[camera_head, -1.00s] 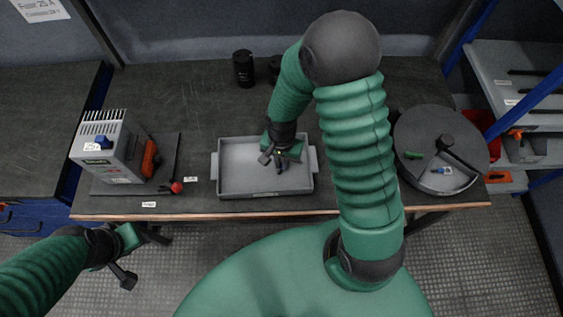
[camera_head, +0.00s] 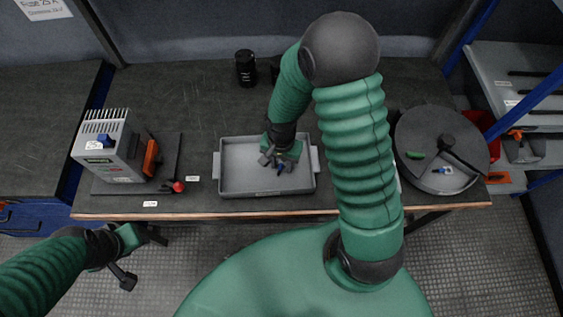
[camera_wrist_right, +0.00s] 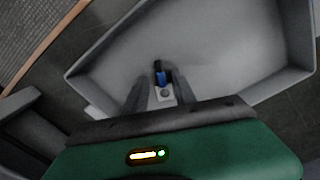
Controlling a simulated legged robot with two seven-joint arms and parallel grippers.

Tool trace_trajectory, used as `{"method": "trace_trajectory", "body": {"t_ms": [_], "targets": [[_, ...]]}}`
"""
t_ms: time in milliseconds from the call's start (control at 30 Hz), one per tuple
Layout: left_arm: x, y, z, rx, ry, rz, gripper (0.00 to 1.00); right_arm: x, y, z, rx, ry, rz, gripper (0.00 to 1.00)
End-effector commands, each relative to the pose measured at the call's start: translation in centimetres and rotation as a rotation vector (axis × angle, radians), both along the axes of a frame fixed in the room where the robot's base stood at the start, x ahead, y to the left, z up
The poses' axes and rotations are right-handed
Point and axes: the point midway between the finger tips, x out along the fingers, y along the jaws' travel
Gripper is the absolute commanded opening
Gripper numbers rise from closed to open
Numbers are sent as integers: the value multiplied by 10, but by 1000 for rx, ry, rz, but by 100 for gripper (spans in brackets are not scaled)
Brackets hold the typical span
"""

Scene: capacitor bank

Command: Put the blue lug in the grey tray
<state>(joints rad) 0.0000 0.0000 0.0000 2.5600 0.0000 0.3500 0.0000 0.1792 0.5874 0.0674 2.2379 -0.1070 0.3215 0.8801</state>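The blue lug (camera_head: 281,167) is at the floor of the grey tray (camera_head: 233,189), between the fingers of my right gripper (camera_head: 278,162). In the right wrist view the lug (camera_wrist_right: 160,77) shows its blue part and a pale metal end, with a gap to the finger on each side. The right gripper is open, low inside the tray. Whether the lug rests fully on the tray floor is hard to tell. My left gripper (camera_head: 139,258) is open and empty in front of the table's left part.
A grey device (camera_head: 104,150) with an orange-handled part stands left of the tray. A round dark turntable (camera_head: 420,130) on the right holds a green lug (camera_head: 415,155) and another blue piece (camera_head: 442,170). A black cylinder (camera_head: 246,68) stands at the back.

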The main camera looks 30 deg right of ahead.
Motion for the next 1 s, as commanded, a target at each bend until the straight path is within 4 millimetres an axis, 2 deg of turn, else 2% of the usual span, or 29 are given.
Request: {"method": "trace_trajectory", "body": {"t_ms": [167,400,500,633,733,900,1000], "targets": [[0,0,9,0,0,0,36,1,-1,30,-2,-5,0,33],[0,0,22,0,0,0,36,2,0,94,-1,-6,0,33],[0,0,24,0,0,0,36,2,0,112,-1,-5,1,33],[0,0,26,0,0,0,36,0,1,124,-1,-7,20,33],[0,0,25,0,0,0,36,-9,11,133,-13,-56,214,33],[0,0,25,0,0,0,36,-32,32,145,-75,-183,724,33],[0,0,25,0,0,0,36,-38,38,147,-103,-217,877,33]]}}
